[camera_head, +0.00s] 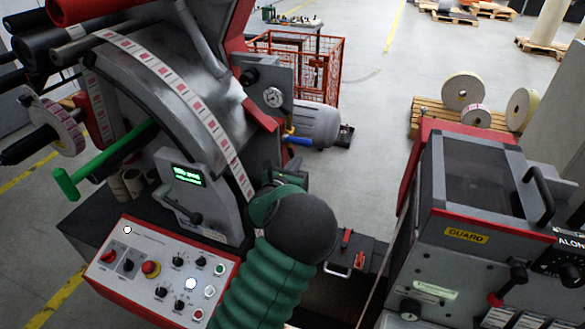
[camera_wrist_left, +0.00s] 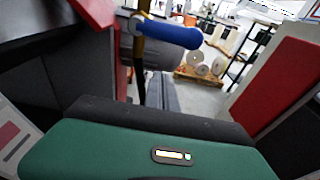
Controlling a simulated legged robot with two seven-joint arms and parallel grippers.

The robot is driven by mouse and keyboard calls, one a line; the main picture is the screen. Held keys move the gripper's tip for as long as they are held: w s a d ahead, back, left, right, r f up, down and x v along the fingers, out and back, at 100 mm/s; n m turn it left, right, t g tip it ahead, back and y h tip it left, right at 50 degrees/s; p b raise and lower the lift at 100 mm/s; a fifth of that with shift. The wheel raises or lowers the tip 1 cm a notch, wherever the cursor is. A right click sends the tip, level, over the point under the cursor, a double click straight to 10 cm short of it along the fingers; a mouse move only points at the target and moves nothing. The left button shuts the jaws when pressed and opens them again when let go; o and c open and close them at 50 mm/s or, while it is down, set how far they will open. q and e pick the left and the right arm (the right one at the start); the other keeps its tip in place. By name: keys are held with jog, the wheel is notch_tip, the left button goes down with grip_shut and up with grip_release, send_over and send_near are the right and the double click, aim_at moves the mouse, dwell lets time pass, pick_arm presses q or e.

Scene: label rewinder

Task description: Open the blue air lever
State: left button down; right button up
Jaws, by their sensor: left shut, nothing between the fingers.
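The blue air lever (camera_head: 299,140) sits on the right side of the grey and red rewinder, beside a grey motor housing. In the left wrist view the blue lever (camera_wrist_left: 168,33) points right, roughly level, from a brass-coloured stem (camera_wrist_left: 143,20). My left gripper (camera_head: 288,172) is just below and nearer than the lever in the head view. Its narrow fingers (camera_wrist_left: 168,92) are shut and empty, below the lever in the wrist view, with a visible gap to it. The green and black wrist hides part of the gripper in the head view. My right gripper is not in view.
The control panel (camera_head: 160,270) with knobs and buttons is at the lower left. A grey machine (camera_head: 470,190) with a guard label stands at the right. A red wire cage (camera_head: 305,70) and paper rolls (camera_head: 463,90) are behind. Open floor lies between them.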

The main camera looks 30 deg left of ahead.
aim_at(296, 140)
pick_arm(q)
jog(key=shift+w+d+r+p, duration=0.1)
jog(key=shift+d+r+p, duration=0.1)
jog(key=shift+r+p, duration=0.6)
jog(key=shift+w+d+r+p, duration=0.15)
jog(key=shift+r+p, duration=0.2)
jog(key=shift+r, duration=0.8)
